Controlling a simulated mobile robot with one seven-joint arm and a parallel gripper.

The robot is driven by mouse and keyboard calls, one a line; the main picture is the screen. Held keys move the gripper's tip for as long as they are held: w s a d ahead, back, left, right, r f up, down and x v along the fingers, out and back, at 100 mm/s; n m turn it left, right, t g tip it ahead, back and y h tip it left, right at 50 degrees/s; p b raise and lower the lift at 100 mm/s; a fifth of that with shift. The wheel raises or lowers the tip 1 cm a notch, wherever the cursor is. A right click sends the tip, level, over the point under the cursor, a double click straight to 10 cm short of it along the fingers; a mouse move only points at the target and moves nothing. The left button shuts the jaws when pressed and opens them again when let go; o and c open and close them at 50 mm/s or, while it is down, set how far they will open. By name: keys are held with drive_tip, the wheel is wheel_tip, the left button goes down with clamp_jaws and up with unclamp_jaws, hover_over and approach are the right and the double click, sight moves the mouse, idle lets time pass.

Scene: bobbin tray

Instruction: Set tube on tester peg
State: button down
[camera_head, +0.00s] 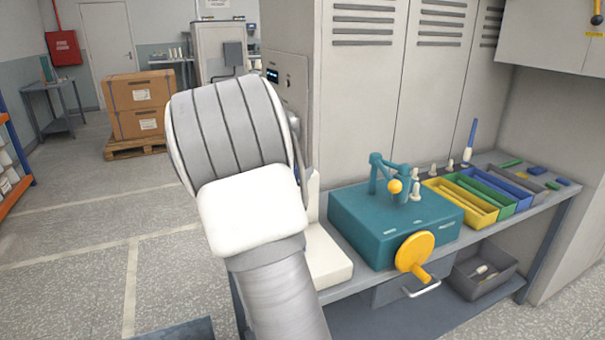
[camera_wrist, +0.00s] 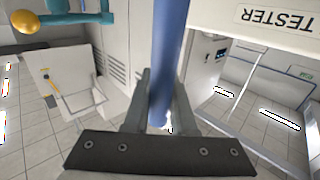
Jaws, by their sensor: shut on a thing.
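In the wrist view, my gripper (camera_wrist: 163,88) is shut on a long blue tube (camera_wrist: 168,45). The tube runs between the two fingers and out past the top edge of the picture. A white block labelled TESTER (camera_wrist: 262,28) is at the upper right, to the right of the tube with a gap in the picture. In the head view, the white tester (camera_head: 326,262) stands on the bench, partly covered by my arm. My arm hides the gripper and the held tube there. I cannot make out the tester's peg in either view.
A teal winder (camera_head: 362,225) with a yellow crank (camera_head: 414,252) stands right of the tester. Farther right are yellow (camera_head: 452,208), green and blue trays, and another blue tube (camera_head: 471,135) upright on the bench. Cabinets stand behind the bench (camera_head: 535,215).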

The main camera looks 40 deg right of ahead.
drive_tip(key=shift+f+b, duration=0.55)
drive_tip(key=shift+f, duration=0.05)
drive_tip(key=c, duration=1)
unclamp_jaws()
drive_tip(key=shift+p+v, duration=0.7)
drive_tip(key=shift+v, duration=4.8)
